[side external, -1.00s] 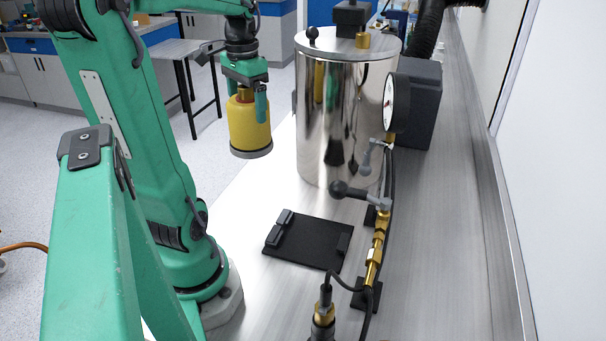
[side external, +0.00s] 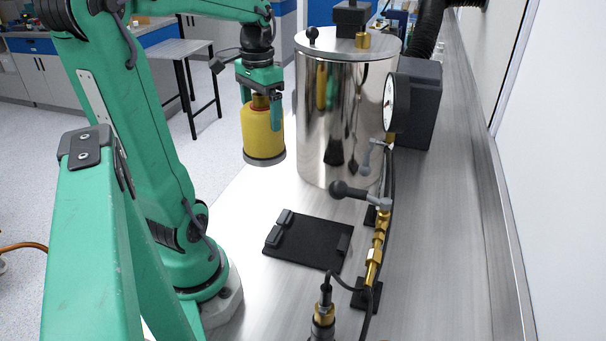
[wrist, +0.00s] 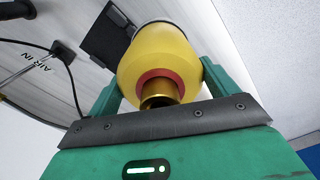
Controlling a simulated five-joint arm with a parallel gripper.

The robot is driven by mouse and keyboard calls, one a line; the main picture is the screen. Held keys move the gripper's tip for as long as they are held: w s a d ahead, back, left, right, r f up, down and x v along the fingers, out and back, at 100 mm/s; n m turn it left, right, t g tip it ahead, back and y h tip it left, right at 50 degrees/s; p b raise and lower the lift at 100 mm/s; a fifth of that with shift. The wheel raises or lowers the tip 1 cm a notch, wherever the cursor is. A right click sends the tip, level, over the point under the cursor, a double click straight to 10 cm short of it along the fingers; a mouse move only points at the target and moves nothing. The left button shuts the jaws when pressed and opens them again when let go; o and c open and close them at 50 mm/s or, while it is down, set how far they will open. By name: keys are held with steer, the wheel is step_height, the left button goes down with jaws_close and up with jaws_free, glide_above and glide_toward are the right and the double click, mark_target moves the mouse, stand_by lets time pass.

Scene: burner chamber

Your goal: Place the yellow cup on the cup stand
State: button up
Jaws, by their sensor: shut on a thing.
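The yellow cup (side external: 263,133) has a grey band at its lower end and a red and brass neck at the top. My gripper (side external: 262,108) is shut on it and holds it upright in the air, left of the steel cylinder. In the wrist view the cup (wrist: 160,68) sits between the two green fingers of my gripper (wrist: 160,80). The black plate with raised clips, which looks like the cup stand (side external: 305,244), lies flat on the bench, below and right of the cup. It also shows in the wrist view (wrist: 103,36), partly hidden by the cup.
A tall shiny steel cylinder (side external: 335,140) stands behind the stand. A pressure gauge (side external: 397,103), a valve lever (side external: 350,190) and brass pipework (side external: 377,250) stand to the right of the stand.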

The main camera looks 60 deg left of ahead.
steer(key=w+d+f, duration=0.2)
steer(key=d, duration=0.5)
steer(key=w+d+f, duration=0.3)
steer(key=d, duration=0.5)
steer(key=shift+d+f, duration=0.2)
steer(key=shift+f, duration=0.05)
step_height(320, 180, down, 6)
steer(key=shift+f, duration=0.15)
steer(key=shift+f, duration=0.1)
steer(key=shift+f, duration=1.75)
steer(key=shift+f, duration=0.15)
